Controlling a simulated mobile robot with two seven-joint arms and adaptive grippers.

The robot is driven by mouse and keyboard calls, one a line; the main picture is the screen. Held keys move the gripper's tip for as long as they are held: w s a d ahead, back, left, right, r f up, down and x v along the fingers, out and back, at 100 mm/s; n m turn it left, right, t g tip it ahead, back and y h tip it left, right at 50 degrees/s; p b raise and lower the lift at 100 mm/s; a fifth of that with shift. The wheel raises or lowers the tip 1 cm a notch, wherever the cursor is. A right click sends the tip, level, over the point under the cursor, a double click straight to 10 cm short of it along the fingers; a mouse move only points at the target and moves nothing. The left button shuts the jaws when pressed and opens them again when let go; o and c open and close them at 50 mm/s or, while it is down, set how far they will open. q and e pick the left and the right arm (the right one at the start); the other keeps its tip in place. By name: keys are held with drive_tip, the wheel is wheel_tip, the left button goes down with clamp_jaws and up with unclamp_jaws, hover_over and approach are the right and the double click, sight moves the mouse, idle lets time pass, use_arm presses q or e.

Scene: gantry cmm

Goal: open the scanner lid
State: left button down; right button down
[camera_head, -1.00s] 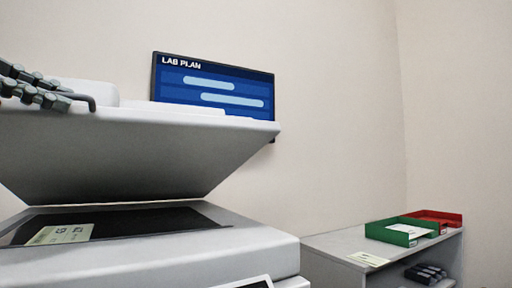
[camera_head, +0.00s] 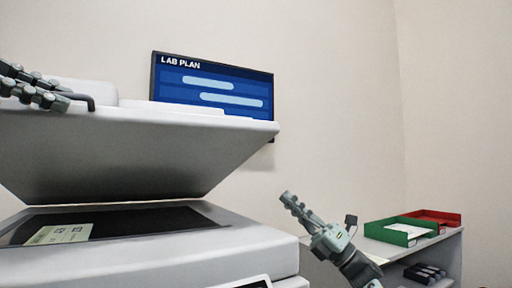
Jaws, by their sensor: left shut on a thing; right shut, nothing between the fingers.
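The scanner lid (camera_head: 120,160) is raised and tilted, with a clear gap between it and the scanner body (camera_head: 150,262). The dark glass bed (camera_head: 140,221) shows below it, with a pale printed card (camera_head: 60,234) on it. My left gripper (camera_head: 62,100) is at the lid's upper left edge, shut on the dark lid handle (camera_head: 88,99); part of the gripper is cut off by the picture's left edge. My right gripper (camera_head: 288,198) is shut and empty, pointing up and left, to the right of the scanner and apart from it.
A grey shelf unit (camera_head: 446,262) stands at the right, with a green tray (camera_head: 390,236) and a red tray (camera_head: 440,216) on top and dark items on its lower shelf. A blue "LAB PLAN" board (camera_head: 213,88) hangs behind the lid.

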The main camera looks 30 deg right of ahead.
drive_tip(key=s+a+r+n+g+y, duration=0.2)
drive_tip(key=s+r+n+g+y, duration=0.1)
drive_tip(key=s+n+g+y, duration=0.5)
drive_tip(key=n+g+h, duration=0.1)
drive_tip(key=n+g, duration=0.1)
drive_tip(key=g, duration=0.1)
approach(252, 133)
drive_tip(key=a, duration=0.4)
drive_tip(key=shift+m, duration=0.3)
drive_tip(key=shift+w+r, duration=0.25)
drive_tip(key=shift+r, duration=0.4)
drive_tip(key=shift+w+r, duration=0.25)
drive_tip(key=shift+r, duration=0.4)
drive_tip(key=shift+w+r, duration=0.25)
drive_tip(key=shift+r, duration=0.4)
